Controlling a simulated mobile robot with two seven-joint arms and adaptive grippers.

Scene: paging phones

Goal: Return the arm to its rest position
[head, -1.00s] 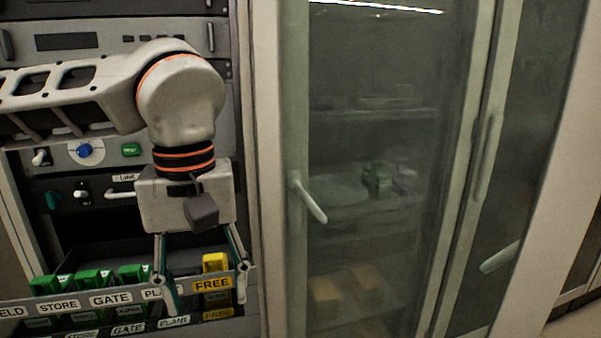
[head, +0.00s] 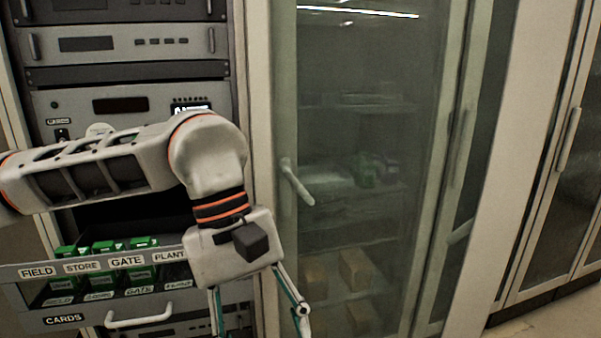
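My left arm reaches in from the left across the rack. Its white wrist with orange rings ends in my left gripper (head: 258,312), low in the middle of the head view. The two fingers are spread wide and point down, with nothing seen between them; the lowest part of the fingers is at or past the bottom edge. The gripper is in front of the right end of the card tray (head: 65,271) and hides that end. My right gripper is not in view.
Green cards (head: 103,247) stand in the tray behind labels FIELD, STORE, GATE and PLANT. A drawer handle (head: 139,319) sits below, beside a CARDS label. A glass cabinet (head: 350,130) with a white handle (head: 297,182) stands right of the rack. Floor (head: 520,325) shows at lower right.

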